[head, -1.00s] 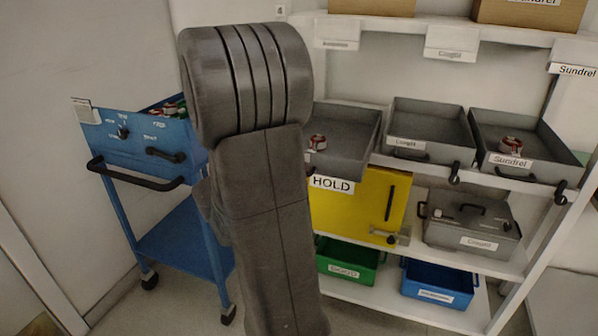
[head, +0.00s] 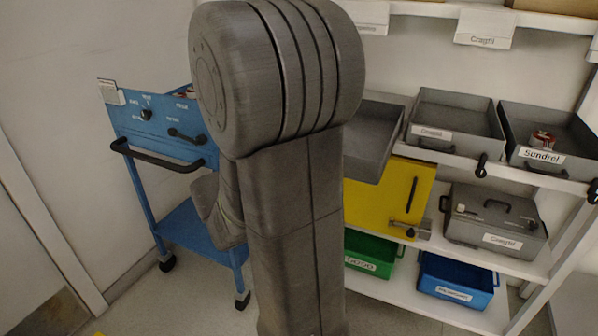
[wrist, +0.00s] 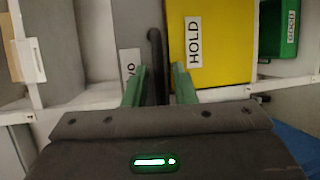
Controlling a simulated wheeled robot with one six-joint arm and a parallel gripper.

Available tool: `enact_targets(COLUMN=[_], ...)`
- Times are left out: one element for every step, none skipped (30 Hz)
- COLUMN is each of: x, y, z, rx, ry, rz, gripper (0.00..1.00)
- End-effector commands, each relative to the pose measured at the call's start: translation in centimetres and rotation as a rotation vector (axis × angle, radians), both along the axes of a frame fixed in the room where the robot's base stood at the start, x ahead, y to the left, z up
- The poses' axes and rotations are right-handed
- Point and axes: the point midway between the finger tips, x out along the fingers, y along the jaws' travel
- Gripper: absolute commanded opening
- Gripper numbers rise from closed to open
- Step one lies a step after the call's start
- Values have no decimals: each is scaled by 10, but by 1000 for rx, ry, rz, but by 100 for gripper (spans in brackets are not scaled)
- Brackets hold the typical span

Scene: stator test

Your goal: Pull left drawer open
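The left grey drawer (head: 378,140) stands on the shelf at the left end of a row of three, with its front hidden behind my arm in the head view. In the wrist view, which is turned sideways, its grey front (wrist: 128,35) carries a partly hidden white label. A black bar handle (wrist: 155,62) runs along that front beside the yellow panel (wrist: 230,45) marked HOLD. My gripper (wrist: 158,80) has its two green fingers on either side of the handle, with visible gaps. I cannot tell how deep the handle sits between them. The head view does not show my gripper.
Two more grey drawers, the middle one (head: 455,112) and the right one (head: 550,130), sit to the right. Below are a grey case (head: 490,225), a green bin (head: 372,250) and a blue bin (head: 455,285). A blue cart (head: 165,150) stands at left.

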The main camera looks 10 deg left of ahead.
Motion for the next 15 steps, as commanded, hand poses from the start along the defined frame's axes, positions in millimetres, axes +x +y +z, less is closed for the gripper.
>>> enact_targets(x=[0, 0, 0, 0, 0, 0, 0, 0, 0, 0, -1, -2, -3, -4, -7], y=[0, 0, 0, 0, 0, 0, 0, 0, 0, 1, 1, 3, 4, 5, 8], z=[0, 0, 0, 0, 0, 0, 1, 1, 1, 1, 1, 2, 2, 2, 3], rx=[0, 0, 0, 0, 0, 0, 0, 0, 0, 0, 0, 0, 0, 0, 0], ry=[0, 0, -1, -1, -1, -1, -1, -1, -1, -1, -2, -2, -2, -2, -2], rz=[0, 0, 0, 0, 0, 1, 1, 1, 1, 1, 1, 2, 3, 4, 5], gripper=[32, 32, 32, 32, 32, 32, 32, 32, 32, 32, 32, 32, 32, 32, 32])
